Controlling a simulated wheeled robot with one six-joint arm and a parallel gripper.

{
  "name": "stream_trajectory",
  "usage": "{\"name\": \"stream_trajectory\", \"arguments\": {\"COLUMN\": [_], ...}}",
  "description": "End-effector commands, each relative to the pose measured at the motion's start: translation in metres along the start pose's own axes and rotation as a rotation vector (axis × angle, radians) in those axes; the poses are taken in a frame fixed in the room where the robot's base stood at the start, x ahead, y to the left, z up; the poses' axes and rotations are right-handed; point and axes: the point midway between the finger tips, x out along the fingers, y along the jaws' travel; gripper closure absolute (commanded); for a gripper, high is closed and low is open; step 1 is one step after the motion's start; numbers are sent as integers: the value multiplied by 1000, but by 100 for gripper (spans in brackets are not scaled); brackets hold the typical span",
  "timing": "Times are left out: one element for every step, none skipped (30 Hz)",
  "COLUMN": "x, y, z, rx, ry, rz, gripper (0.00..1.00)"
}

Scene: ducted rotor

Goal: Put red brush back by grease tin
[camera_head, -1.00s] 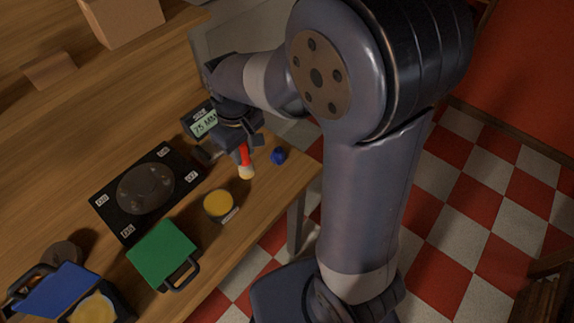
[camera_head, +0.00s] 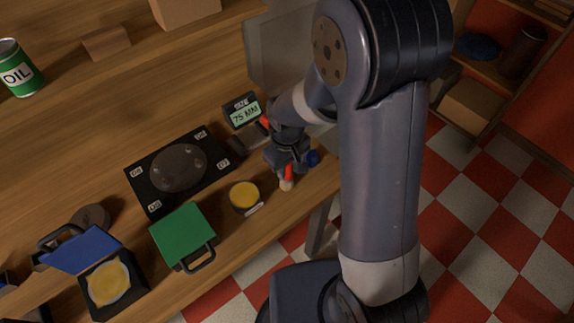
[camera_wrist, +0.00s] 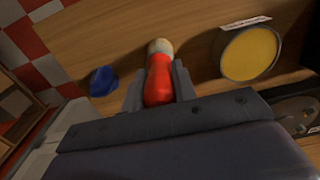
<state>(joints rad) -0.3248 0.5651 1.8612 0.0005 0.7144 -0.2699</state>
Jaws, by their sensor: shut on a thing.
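The red brush (camera_wrist: 158,82) has a red handle and a pale bristle tip, and my gripper (camera_wrist: 158,88) is shut on its handle in the wrist view. In the head view the brush (camera_head: 288,173) hangs from my gripper (camera_head: 287,164), bristle end down, near the table's front right. Whether its tip touches the table I cannot tell. The grease tin (camera_head: 244,194), round with a yellow top, stands just left of the brush. It also shows at the upper right of the wrist view (camera_wrist: 249,54), with a pale label beside it.
A blue object (camera_head: 313,158) lies right of my gripper, close to the table edge. A black plate with a round disc (camera_head: 178,168), a "75 MM" display (camera_head: 242,113) and a green-lidded box (camera_head: 182,233) stand to the left. Bare wood lies around the tin.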

Motion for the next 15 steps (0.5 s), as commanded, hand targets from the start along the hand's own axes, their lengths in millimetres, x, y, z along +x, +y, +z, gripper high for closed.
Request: {"name": "stream_trajectory", "arguments": {"x": [1,0,0,0,0,0,1,2,3,4,5,4,3,3,3], "y": [0,0,0,0,0,0,0,0,0,0,0,0,0,0,0], "z": [0,0,0,0,0,0,0,0,0,0,0,0,0,0,0], "rx": [0,0,0,0,0,0,0,0,0,0,0,0,0,0,0], "ry": [0,0,1,1,1,1,1,0,0,0,0,0,0,0,0], "rz": [0,0,0,0,0,0,0,0,0,0,0,0,0,0,0], "gripper": [96,96,96,96,96,96,96,96,96,96,96,70,68,65,62]}}
